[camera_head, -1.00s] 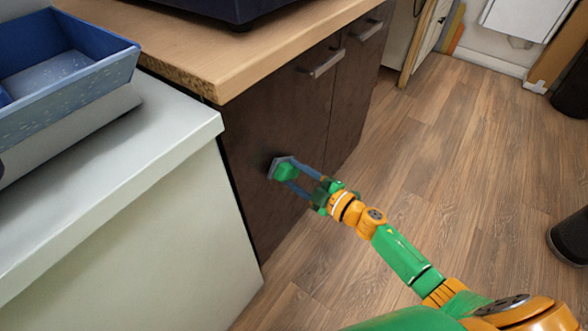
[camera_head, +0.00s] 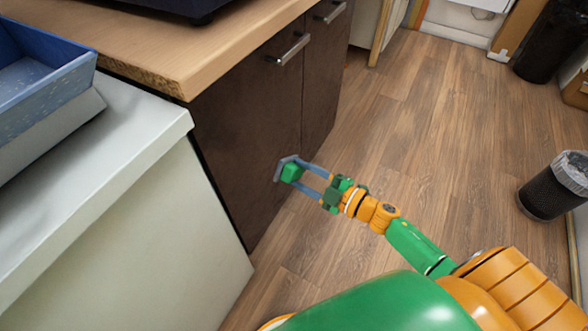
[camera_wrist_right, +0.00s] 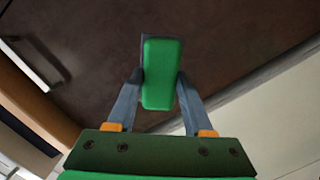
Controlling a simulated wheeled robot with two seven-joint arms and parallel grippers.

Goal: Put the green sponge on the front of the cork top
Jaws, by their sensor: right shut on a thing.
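The green sponge (camera_head: 292,172) is a small block with a grey layer on its far side. My right gripper (camera_head: 296,172) is shut on it and holds it in the air in front of the dark cabinet doors. In the right wrist view the sponge (camera_wrist_right: 162,74) sits between the two fingers of my right gripper (camera_wrist_right: 160,82), its green face toward the camera. I cannot tell whether it touches the cabinet. A wooden counter top (camera_head: 160,45) with a speckled, cork-like front edge is at the upper left, above the sponge. My left gripper is not in view.
A dark cabinet (camera_head: 250,120) with metal handles stands under the counter top. A pale grey cabinet (camera_head: 130,190) is at the left, with a blue tray (camera_head: 60,85) on it. Bins stand at the right, one a mesh basket (camera_head: 552,190). The wooden floor (camera_head: 430,130) is clear.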

